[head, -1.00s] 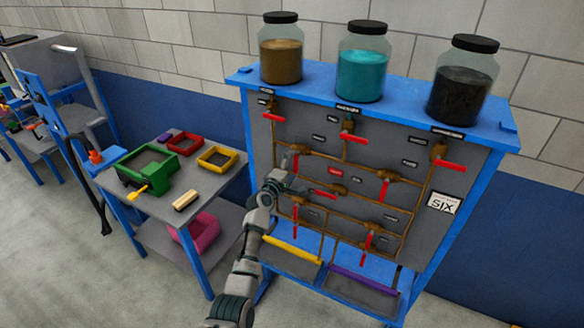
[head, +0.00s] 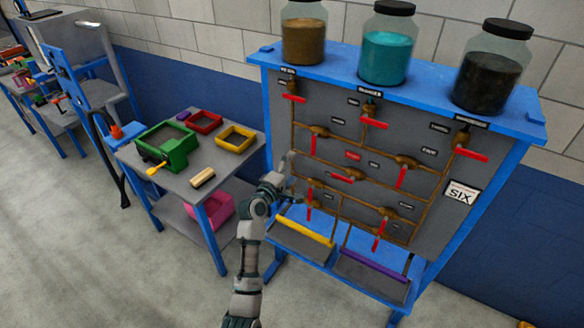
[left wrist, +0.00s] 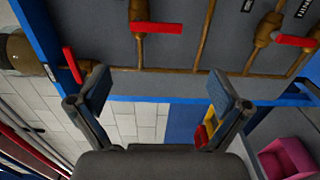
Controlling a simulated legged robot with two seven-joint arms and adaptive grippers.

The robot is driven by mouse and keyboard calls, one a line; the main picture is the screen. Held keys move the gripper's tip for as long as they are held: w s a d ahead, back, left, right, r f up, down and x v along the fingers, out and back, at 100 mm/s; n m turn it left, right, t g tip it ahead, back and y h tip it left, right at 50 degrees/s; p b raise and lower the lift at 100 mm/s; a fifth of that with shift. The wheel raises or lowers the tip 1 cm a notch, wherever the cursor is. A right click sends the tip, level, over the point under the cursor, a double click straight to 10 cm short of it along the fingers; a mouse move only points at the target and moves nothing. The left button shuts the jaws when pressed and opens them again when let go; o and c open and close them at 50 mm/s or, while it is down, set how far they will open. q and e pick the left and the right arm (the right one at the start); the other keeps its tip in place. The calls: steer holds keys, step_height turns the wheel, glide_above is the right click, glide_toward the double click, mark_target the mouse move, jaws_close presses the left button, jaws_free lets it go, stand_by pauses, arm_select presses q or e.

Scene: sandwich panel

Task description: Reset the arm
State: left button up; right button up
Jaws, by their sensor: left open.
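My left arm reaches up from the bottom of the head view. Its gripper (head: 284,177) is in front of the left side of the grey valve panel (head: 330,110). In the left wrist view the two fingers of this gripper (left wrist: 160,95) are spread wide with nothing between them. The panel carries copper pipes and several red-handled valves, such as one at the upper left (head: 293,98) and one in the middle (head: 342,176). The gripper appears apart from the valves. My right gripper is not in view.
Jars of brown (head: 304,40), teal (head: 385,55) and black (head: 487,80) material stand on the blue frame. Below are trays with a yellow edge (head: 306,231) and a purple edge (head: 373,266). A side table (head: 225,180) at left holds green, red and yellow bins.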

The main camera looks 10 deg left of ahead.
arm_select(q)
steer(key=shift+f, duration=0.1)
stand_by(0.3)
steer(key=s+f+m+g+y+b, duration=0.1)
steer(key=s+f+m+g, duration=0.15)
steer(key=f, duration=1.05)
steer(key=s+f+m+g+y, duration=0.1)
steer(key=s+f+g, duration=0.15)
steer(key=f, duration=0.95)
steer(key=s+f+m+g+y+b, duration=0.1)
steer(key=s+f, duration=0.3)
steer(key=f, duration=0.9)
steer(key=s+a+f+m+g+y+b, duration=0.1)
steer(key=s+f+m+g, duration=0.1)
steer(key=s+f, duration=0.8)
steer(key=s+f+m+g, duration=0.2)
steer(key=s+f, duration=0.5)
steer(key=f, duration=0.5)
steer(key=s+a+f+m+g, duration=0.2)
steer(key=s+f, duration=0.4)
steer(key=s, duration=0.8)
steer(key=s+a+f+m+g+y+b, duration=0.1)
steer(key=s+f, duration=0.5)
steer(key=s, duration=0.8)
steer(key=s+a+f+m+g+b, duration=0.1)
steer(key=s+f+m, duration=0.4)
steer(key=s, duration=0.8)
steer(key=shift+s+a+f+m+g+y, duration=0.35)
steer(key=shift+a+g, duration=0.45)
steer(key=shift+g, duration=0.3)
